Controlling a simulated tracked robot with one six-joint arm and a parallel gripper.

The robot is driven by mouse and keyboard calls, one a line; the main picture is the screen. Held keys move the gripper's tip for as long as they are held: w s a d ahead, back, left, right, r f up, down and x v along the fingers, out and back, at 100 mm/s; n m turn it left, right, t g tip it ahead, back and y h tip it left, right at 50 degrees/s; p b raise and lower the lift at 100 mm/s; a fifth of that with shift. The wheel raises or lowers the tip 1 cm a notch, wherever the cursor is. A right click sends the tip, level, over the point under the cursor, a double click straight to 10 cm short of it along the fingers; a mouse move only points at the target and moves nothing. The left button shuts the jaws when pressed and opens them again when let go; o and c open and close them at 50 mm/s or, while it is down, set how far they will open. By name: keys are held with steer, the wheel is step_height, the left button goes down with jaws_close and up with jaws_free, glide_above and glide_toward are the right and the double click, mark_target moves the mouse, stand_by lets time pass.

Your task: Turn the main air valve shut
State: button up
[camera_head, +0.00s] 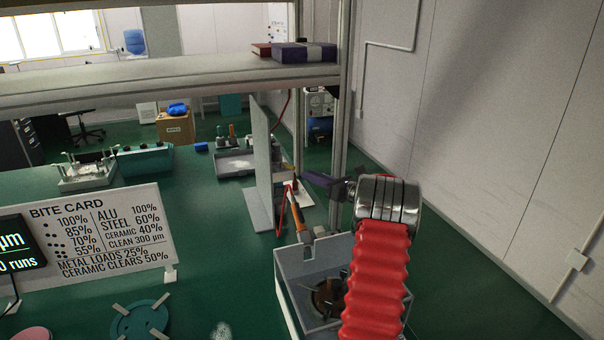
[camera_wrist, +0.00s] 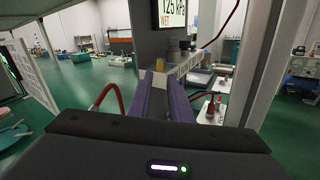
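My gripper (camera_head: 312,186) has purple fingers and points left over the bench in the head view. In the wrist view its fingers (camera_wrist: 164,80) reach forward and look parted, with nothing clearly held between them. A small red fitting (camera_head: 295,184) stands on a white plate beside the fingertips in the head view. In the wrist view a red fitting (camera_wrist: 211,107) stands on a white plate to the right of the fingers, apart from them. It may be the main air valve, but its handle is too small to read.
A grey upright panel (camera_head: 260,165) stands left of my gripper. A shelf (camera_head: 190,72) crosses above, with a post (camera_head: 341,125) on its right. An orange-handled tool (camera_head: 296,213) stands above a grey box (camera_head: 290,268). A red hose (camera_wrist: 108,93) curves left of the fingers.

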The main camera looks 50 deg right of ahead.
steer(key=s, duration=0.4)
steer(key=shift+s, duration=0.15)
steer(key=shift+c, duration=0.4)
